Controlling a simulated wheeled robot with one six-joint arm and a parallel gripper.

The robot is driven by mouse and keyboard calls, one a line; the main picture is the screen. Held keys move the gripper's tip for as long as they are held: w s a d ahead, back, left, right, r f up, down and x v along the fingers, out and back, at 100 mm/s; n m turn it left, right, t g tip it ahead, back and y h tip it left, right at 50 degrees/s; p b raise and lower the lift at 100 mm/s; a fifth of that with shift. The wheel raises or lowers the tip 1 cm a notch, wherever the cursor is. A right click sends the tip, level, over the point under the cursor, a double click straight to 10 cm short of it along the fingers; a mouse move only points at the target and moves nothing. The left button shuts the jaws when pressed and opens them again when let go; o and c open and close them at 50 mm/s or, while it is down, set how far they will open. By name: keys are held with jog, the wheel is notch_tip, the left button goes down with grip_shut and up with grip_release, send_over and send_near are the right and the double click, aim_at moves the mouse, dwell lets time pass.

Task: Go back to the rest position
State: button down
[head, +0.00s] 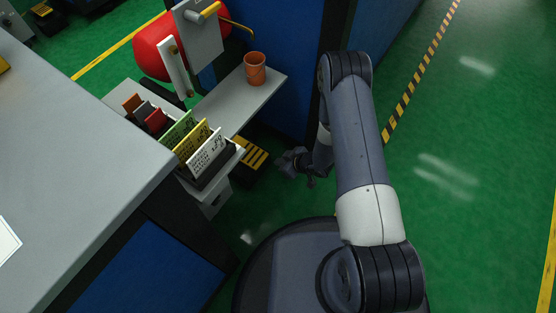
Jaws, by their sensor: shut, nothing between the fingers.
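My gripper (289,163) is at the end of my arm, left of the upper arm link and low over the floor. It is small and dark in this view, with its fingers shut and nothing held. It is apart from the shelf and the card rack to its left. The wrist is partly hidden behind my forearm.
A grey shelf (222,107) holds an orange cup (255,69). A rack with several coloured cards (207,152) stands left of my gripper. A red roll (153,50) is behind it. A grey-topped cabinet (85,150) fills the left. Green floor (460,130) is clear on the right.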

jog(key=b, duration=0.3)
send_near(258, 158)
jog(key=shift+x, duration=2.3)
